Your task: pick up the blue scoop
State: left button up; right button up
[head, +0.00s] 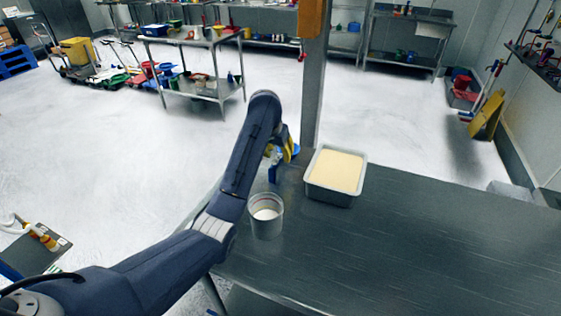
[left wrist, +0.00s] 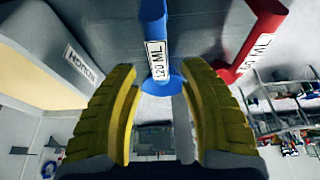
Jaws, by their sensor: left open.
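The blue scoop (left wrist: 154,40) shows in the left wrist view, its handle marked with a white 120 ML label. It comes down from the top edge and ends between my yellow finger pads. My left gripper (left wrist: 160,75) is open around it, with a gap visible on both sides. In the head view my left gripper (head: 284,151) is beside the metal post, mostly hidden behind my own arm. Small blue parts show near it there, but I cannot tell which belongs to the scoop. My right gripper is not in view.
A red scoop (left wrist: 262,38) is right of the blue one in the left wrist view. A tray of pale powder (head: 337,172) and a cup with white contents (head: 266,215) stand on the metal table (head: 420,245). The post (head: 314,95) rises at its back edge. The table's right is clear.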

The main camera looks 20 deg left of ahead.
aim_at(279, 156)
pick_arm(q)
jog(key=shift+x, duration=1.75)
jog(key=shift+c, duration=0.2)
grip_shut()
